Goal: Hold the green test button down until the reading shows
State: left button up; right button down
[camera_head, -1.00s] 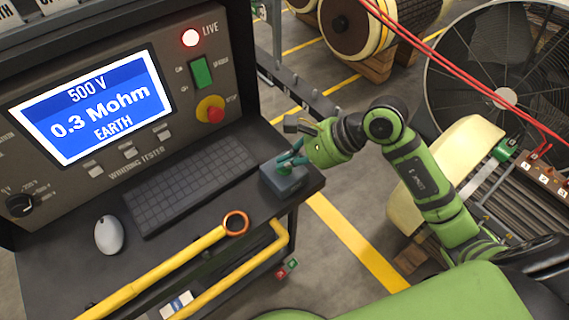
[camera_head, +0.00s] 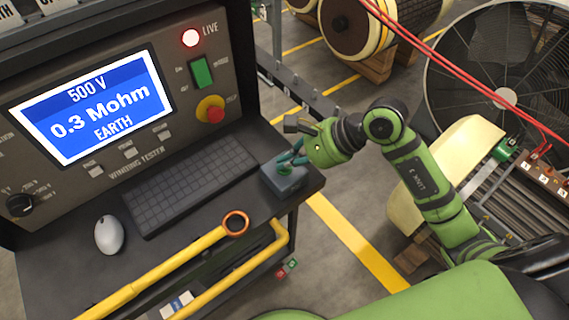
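The green test button (camera_head: 285,170) sits on top of a small grey box (camera_head: 288,186) at the right front corner of the tester's desk. My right gripper (camera_head: 284,161) is over the box, with its teal fingers at the button. The fingers partly cover the button, and I cannot tell how far it is pressed or whether the fingers are closed. The winding tester's screen (camera_head: 92,106) reads "500 V", "0.3 Mohm" and "EARTH". The red LIVE lamp (camera_head: 191,38) is lit. My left gripper is not in view.
A keyboard (camera_head: 190,185) and a white mouse (camera_head: 109,235) lie on the desk. A red stop knob (camera_head: 210,109) and a green switch (camera_head: 202,72) are on the panel. A yellow rail with an orange ring (camera_head: 235,223) runs along the desk's front. A rotor and a fan stand right.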

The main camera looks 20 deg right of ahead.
aim_at(289, 169)
dwell(0.7)
jog(key=shift+r+p, duration=0.3)
jog(key=shift+r, duration=0.45)
jog(key=shift+r, duration=0.15)
jog(key=shift+r+p, duration=1.35)
jog(key=shift+r, duration=1.05)
